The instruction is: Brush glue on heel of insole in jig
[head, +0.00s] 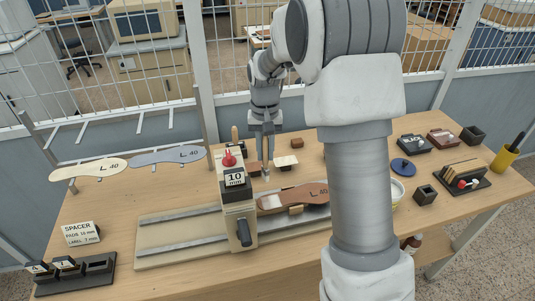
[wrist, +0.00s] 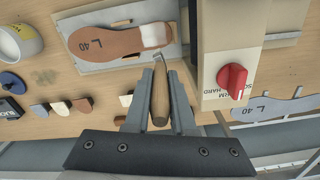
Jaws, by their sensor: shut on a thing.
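A brown insole marked L 40 (head: 303,195) lies on the beige jig base (head: 160,262), between metal rails. Its pale heel end (head: 270,202) is beside the press. In the wrist view the insole (wrist: 108,42) has a whitish heel patch (wrist: 154,35). My gripper (head: 266,172) is above the table behind the jig. In the wrist view my gripper (wrist: 159,84) is shut on a wooden-handled tool (wrist: 160,104). Its thin grey end points toward the heel and looks apart from it; I cannot make out bristles.
The press (head: 238,205), with a red knob (head: 228,158), stands over the jig. A pale pot (wrist: 20,42) is at the wrist view's upper left. Small blocks (head: 286,161) lie near my gripper. A rack holds two insoles (head: 168,156) at left. My arm hides part of the table.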

